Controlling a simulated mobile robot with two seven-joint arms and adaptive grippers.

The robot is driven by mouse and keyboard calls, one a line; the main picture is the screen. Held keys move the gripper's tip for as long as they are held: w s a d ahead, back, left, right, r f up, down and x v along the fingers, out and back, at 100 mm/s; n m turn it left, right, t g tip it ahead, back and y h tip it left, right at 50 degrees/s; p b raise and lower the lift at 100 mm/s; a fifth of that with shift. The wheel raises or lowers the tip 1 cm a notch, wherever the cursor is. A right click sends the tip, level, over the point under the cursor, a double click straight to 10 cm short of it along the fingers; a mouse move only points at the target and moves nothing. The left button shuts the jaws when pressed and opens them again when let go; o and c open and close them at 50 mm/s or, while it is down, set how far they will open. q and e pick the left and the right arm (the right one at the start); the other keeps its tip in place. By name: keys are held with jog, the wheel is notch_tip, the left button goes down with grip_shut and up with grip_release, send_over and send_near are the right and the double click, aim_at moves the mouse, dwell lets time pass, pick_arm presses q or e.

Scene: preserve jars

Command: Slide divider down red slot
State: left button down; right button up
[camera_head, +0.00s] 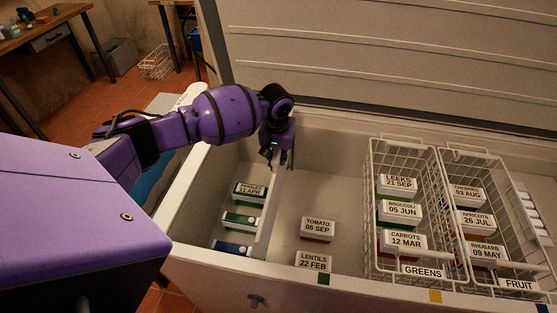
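A white divider (269,213) stands on edge inside the chest freezer, running front to back between the left boxes and the middle ones. My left gripper (278,158) is at the divider's far upper end, fingers pointing down, and appears shut on it. Whether the divider's lower edge is seated in a slot is hidden. No red slot mark shows. My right gripper is not in view.
Labelled boxes stand left of the divider, including one reading 11 APR (250,189). The tomato box (318,226) and lentils box (313,260) stand to its right. Wire baskets of greens (374,190) and fruit (447,190) fill the right side. The lid (390,60) is open.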

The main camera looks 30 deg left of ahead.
pick_arm(q)
jog(key=shift+r, duration=5.35)
jog(key=shift+r, duration=1.9)
